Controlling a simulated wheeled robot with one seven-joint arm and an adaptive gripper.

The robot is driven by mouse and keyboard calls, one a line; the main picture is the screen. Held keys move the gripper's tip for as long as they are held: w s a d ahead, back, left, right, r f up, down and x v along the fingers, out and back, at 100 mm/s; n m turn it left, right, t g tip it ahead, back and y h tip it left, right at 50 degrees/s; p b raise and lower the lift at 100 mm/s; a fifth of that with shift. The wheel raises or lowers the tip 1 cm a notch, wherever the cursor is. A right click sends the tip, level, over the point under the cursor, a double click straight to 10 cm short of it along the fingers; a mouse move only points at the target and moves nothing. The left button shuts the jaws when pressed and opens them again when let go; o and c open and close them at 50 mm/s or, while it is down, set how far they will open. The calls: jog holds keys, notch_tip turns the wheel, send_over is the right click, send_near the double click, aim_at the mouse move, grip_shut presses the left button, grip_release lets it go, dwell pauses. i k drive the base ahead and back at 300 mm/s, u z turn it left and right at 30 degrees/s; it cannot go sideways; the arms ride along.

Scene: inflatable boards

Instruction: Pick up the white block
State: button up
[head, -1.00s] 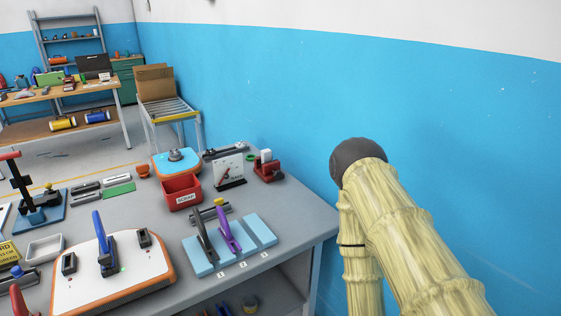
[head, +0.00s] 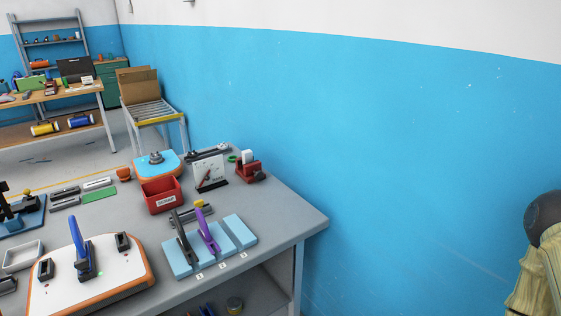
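A small white block (head: 247,156) stands upright in a red vise-like holder (head: 249,171) at the back right of the grey workbench. Its lower part is hidden by the holder. My gripper is not in view. Only a part of my arm, with a dark rounded joint and a pale sleeve, shows at the right edge, well apart from the block.
A white panel on a stand (head: 209,170) is just left of the holder. A red bin (head: 161,195), a blue rack (head: 210,246) with black and purple tools, and an orange-edged white board (head: 90,276) are nearer. The bench's right corner is clear.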

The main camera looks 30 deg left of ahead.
aim_at(247, 155)
jog(key=k, duration=0.65)
jog(key=u, duration=0.95)
jog(key=i, duration=0.25)
jog(key=z, duration=0.05)
